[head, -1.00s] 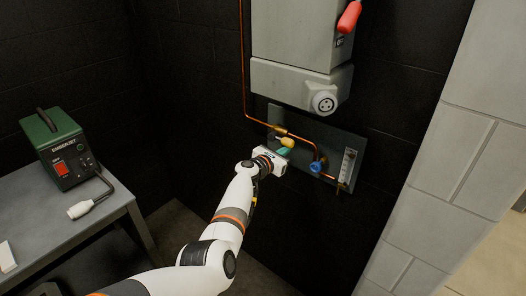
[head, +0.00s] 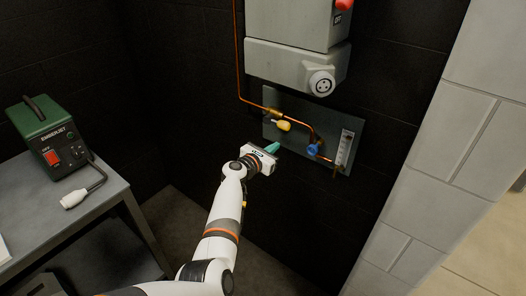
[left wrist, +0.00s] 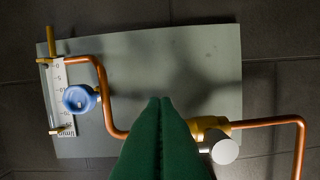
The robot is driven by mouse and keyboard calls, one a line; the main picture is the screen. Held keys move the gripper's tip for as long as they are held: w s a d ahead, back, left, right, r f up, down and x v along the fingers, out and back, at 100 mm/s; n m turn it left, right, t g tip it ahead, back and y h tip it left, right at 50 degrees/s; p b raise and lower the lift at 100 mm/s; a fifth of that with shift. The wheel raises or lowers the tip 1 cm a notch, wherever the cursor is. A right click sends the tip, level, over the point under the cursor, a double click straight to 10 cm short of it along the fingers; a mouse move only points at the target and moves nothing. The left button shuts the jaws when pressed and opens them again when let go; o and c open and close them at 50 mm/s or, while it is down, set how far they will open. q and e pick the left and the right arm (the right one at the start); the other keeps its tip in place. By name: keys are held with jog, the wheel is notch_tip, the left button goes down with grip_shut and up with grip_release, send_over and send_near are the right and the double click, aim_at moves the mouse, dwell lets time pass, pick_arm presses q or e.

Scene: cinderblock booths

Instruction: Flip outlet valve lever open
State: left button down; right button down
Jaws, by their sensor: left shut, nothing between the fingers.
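A brass valve (head: 275,112) sits on the copper pipe in front of the grey wall plate. Its short lever with a yellow grip (head: 283,125) points forward and slightly down to the right. In the left wrist view the brass valve body (left wrist: 208,124) and a pale round grip end (left wrist: 225,151) show right of the fingers. My left gripper (head: 273,147) has green fingers pressed together and empty. It is below the lever and appears apart from it. The shut fingers also fill the lower middle of the left wrist view (left wrist: 160,102). My right gripper is not in view.
A blue round knob (head: 313,149) and a scaled gauge (head: 345,147) are on the plate's (head: 300,107) right. A grey box with a socket (head: 321,83) hangs above. A bench (head: 100,205) with a green unit (head: 50,135) stands left.

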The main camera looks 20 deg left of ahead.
pick_arm(q)
jog(key=v, duration=0.5)
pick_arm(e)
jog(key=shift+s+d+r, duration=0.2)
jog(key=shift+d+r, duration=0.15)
pick_arm(q)
jog(key=shift+a, duration=0.1)
